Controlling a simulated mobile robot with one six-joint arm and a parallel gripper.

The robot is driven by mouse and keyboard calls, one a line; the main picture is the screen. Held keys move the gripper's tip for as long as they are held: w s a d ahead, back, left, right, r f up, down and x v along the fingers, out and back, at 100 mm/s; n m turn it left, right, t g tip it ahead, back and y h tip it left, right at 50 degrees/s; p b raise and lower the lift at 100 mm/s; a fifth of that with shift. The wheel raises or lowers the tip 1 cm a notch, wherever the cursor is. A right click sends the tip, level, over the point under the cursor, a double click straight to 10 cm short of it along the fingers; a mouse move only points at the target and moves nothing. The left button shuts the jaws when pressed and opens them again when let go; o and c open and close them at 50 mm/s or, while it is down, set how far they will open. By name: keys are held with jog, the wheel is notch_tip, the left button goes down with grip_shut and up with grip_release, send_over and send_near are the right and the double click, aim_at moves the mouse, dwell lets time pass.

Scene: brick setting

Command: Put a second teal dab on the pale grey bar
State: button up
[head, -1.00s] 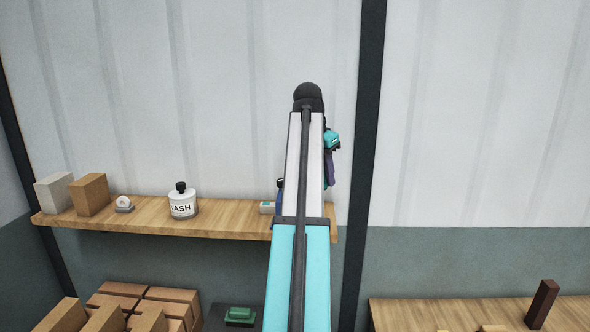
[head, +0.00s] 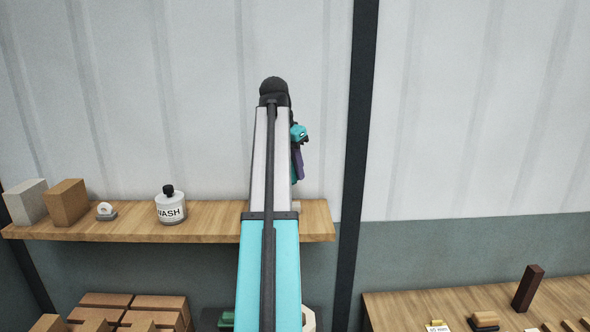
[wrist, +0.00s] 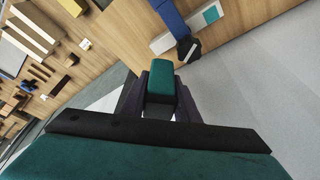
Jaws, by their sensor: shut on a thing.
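My gripper (wrist: 160,95) is shut on a teal block-like thing (wrist: 159,78) with a rounded end, held between dark purple fingers. In the head view my gripper (head: 298,160) hangs in front of the wall, above the right part of the shelf, partly behind my arm. The pale grey bar (wrist: 167,41) lies on the wooden shelf in the wrist view, with one teal patch (wrist: 212,14) near its right end. The held thing is apart from the bar in that picture. My arm hides most of the bar in the head view.
A blue thing with a black cap (wrist: 188,48) overlaps the bar in the wrist view. The wooden shelf (head: 120,228) also bears a WASH bottle (head: 171,208), a small roller-like thing (head: 106,211) and two blocks. A workbench (head: 400,305) with several small things is at lower right.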

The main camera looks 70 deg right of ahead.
jog(key=shift+s+d, duration=0.1)
jog(key=shift+s, duration=0.25)
jog(key=shift+f, duration=0.15)
jog(key=shift+f, duration=2.85)
jog(key=shift+f, duration=0.55)
jog(key=shift+r, duration=3.5)
